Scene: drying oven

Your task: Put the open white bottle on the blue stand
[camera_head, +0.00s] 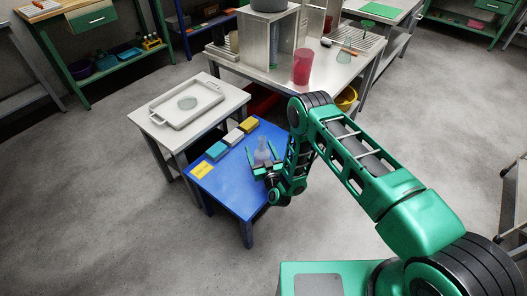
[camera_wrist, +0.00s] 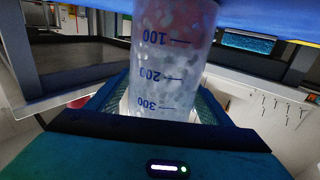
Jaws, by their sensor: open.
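The white bottle (camera_head: 261,156) is upright over the blue stand (camera_head: 228,190), near its right side in the head view. It appears to stand on the blue top, though its base is partly out of frame in the wrist view. There the pale, translucent bottle (camera_wrist: 172,60) appears upside down, with blue volume marks. My gripper (camera_head: 262,150) is open, with one green finger on each side of the bottle. In the wrist view the bottle lies between my fingers (camera_wrist: 165,105). Its mouth is not clear.
Teal, white and yellow blocks (camera_head: 233,137) line the stand's back edge, and a yellow note (camera_head: 202,169) lies at its left. A white table with a tray (camera_head: 160,117) adjoins at left. A bench with a red cup (camera_head: 303,66) stands behind. The stand's front is clear.

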